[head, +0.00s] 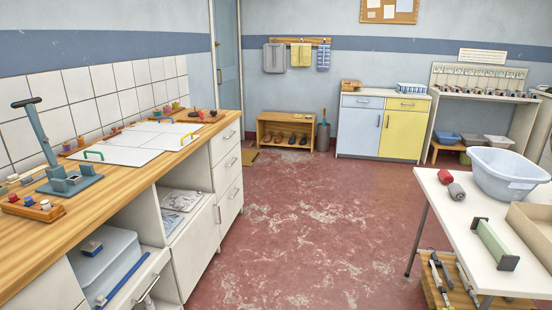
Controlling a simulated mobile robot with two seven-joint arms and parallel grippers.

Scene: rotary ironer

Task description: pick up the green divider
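The green divider (492,241) appears to be the pale green bar with a dark block at each end. It lies on the white table (450,207) at the right, close to the table's front left edge. One end block is at the table's edge side and the other points back toward the rolled cloths. Neither of my grippers shows in the head view, so nothing of mine touches it here.
A light blue basin (508,172), a beige tray (535,230), a red roll (445,177) and a grey roll (457,191) share the table. A wooden shelf (435,290) with metal tools sits below. The red floor (310,220) in the middle is clear.

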